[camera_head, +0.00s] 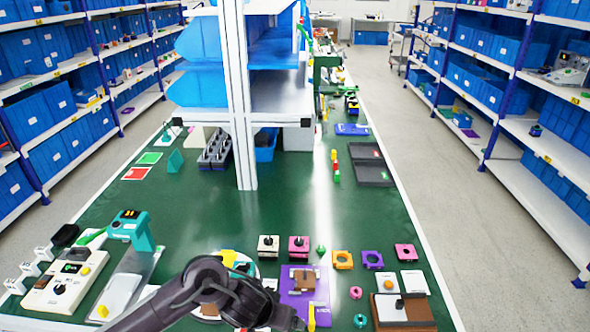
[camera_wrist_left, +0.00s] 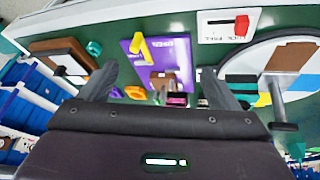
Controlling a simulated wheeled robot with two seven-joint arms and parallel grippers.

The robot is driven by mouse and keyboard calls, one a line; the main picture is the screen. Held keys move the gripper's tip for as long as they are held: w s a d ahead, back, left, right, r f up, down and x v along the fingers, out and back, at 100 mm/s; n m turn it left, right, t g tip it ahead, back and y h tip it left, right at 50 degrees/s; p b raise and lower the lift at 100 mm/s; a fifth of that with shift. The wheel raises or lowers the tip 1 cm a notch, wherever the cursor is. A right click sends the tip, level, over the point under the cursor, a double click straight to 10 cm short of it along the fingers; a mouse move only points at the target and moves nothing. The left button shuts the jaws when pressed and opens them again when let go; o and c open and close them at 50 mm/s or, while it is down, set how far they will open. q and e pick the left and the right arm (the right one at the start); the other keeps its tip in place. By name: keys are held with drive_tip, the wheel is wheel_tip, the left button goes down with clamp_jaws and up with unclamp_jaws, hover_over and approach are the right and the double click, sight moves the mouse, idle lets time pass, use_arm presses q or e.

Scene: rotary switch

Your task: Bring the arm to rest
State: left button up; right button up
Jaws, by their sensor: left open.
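My left arm (camera_head: 205,292) comes in at the bottom of the head view, a dark rounded link over the table's near edge; its fingertips are not visible there. In the left wrist view my left gripper (camera_wrist_left: 158,80) has its two fingers spread wide with nothing held between them. Beyond them lies a purple board (camera_wrist_left: 140,48) with a yellow piece and a brown block. A beige panel (camera_head: 66,278) with a black rotary knob (camera_head: 59,289) stands at the left of the table. My right gripper is not in view.
The green table (camera_head: 290,210) is clear in its middle. A white post (camera_head: 240,100) rises behind. A brown base (camera_head: 403,318) is at the right.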

use_arm(q)
drive_tip(key=s+d+r+t+h, duration=0.2)
drive_tip(key=s+d+r, duration=0.1)
drive_tip(key=d+r, duration=0.2)
drive_tip(key=s+a+f+n+g+y, duration=0.1)
drive_tip(key=s+a+y, duration=0.2)
drive_tip(key=s+a, duration=0.55)
drive_tip(key=s+a+f+n+g+y, duration=0.15)
drive_tip(key=s+a, duration=0.35)
drive_tip(key=a, duration=0.7)
wheel_tip(320, 180, down, 28)
drive_tip(key=s+f+m+g+b, duration=0.1)
drive_tip(key=g, duration=0.1)
drive_tip(key=s+a+f, duration=0.1)
drive_tip(key=s+f, duration=0.9)
drive_tip(key=s+a+f+b, duration=0.1)
drive_tip(key=s+a+f, duration=0.1)
drive_tip(key=s+f, duration=0.8)
drive_tip(key=shift+s+a+g+y, duration=0.15)
drive_tip(key=shift+a+g+y, duration=0.15)
drive_tip(key=shift+g+y, duration=0.05)
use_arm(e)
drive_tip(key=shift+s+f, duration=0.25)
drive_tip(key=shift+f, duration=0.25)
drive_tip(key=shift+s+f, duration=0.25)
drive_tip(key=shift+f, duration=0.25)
